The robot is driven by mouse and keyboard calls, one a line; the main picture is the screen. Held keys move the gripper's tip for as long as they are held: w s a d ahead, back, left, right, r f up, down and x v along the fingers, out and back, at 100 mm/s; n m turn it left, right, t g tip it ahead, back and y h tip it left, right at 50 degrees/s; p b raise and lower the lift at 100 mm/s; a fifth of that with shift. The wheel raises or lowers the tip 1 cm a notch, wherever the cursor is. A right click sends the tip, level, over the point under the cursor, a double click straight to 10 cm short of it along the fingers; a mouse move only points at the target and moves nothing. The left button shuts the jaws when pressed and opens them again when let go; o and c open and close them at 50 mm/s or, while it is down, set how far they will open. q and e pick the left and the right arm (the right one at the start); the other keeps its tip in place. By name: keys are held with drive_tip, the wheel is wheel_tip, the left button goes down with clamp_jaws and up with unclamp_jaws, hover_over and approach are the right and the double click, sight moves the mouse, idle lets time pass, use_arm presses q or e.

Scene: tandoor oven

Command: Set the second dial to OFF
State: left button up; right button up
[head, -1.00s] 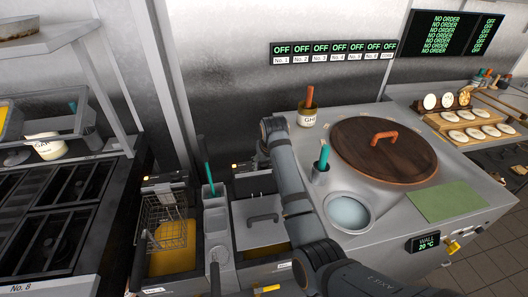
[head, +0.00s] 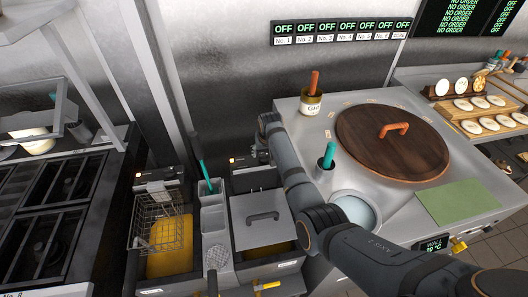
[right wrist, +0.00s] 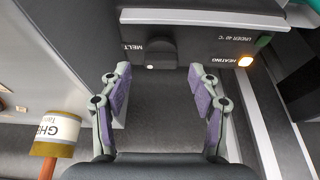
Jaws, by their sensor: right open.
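A dark dial (right wrist: 162,54) sits on a black control panel at the top of the right wrist view, with upside-down lettering that seems to read MELT beside it. My right gripper (right wrist: 159,73) is open, its two purple-padded fingers on either side of the dial's line and just short of it, apart from it. In the head view my right arm reaches to the control box (head: 245,162) behind the second fryer (head: 264,222). There my right gripper (head: 261,150) is mostly hidden by its own wrist. My left gripper is not in view.
A lit orange lamp (right wrist: 245,61) marked HEATING is right of the dial. A ghee jar (head: 311,103) stands on the tandoor counter, close to my right arm. The tandoor has a wooden lid (head: 365,145). A fryer basket (head: 155,220) is at the left.

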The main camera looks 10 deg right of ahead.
drive_tip(key=shift+x, duration=0.9)
drive_tip(key=c, duration=1.2)
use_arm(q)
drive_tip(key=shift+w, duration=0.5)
use_arm(e)
drive_tip(key=shift+o, duration=0.2)
